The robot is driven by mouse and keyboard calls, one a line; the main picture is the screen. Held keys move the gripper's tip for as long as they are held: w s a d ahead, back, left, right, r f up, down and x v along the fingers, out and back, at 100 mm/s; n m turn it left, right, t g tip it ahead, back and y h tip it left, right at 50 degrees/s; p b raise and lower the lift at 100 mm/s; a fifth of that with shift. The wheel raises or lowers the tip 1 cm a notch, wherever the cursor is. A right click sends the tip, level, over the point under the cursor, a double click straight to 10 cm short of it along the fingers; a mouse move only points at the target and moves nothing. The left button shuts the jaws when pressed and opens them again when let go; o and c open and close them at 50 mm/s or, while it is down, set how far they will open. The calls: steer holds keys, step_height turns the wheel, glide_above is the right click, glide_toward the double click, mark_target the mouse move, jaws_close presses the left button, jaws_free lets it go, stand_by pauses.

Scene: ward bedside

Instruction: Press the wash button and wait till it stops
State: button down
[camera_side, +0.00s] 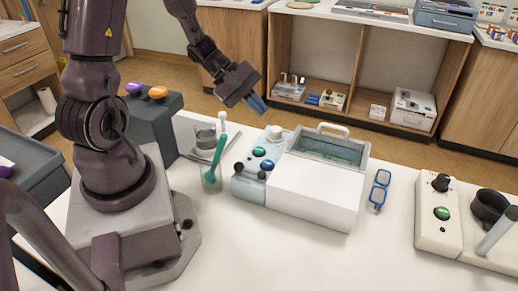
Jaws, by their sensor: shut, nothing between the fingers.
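A white washing machine-like unit (315,195) stands on the white table. Its left end is a grey-white control panel (243,188) with a green button (259,152), a blue button (267,165), two dark knobs and a white cap. I cannot read any label that marks the wash button. An open-topped tank (330,147) with a white handle is at its back, with greenish liquid or a clear pane inside.
A clear cup (211,180) with a green brush (217,155) stands left of the panel. Another device with a green button (441,213) and a dark cup (488,207) stand at the right. The front table area is clear.

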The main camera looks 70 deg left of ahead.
mark_target(257, 151)
steer(key=shift+f, duration=0.1)
steer(key=shift+f, duration=4.3)
steer(key=shift+f, duration=0.4)
steer(key=shift+f, duration=0.45)
steer(key=shift+r, duration=0.9)
steer(key=shift+r, duration=2.5)
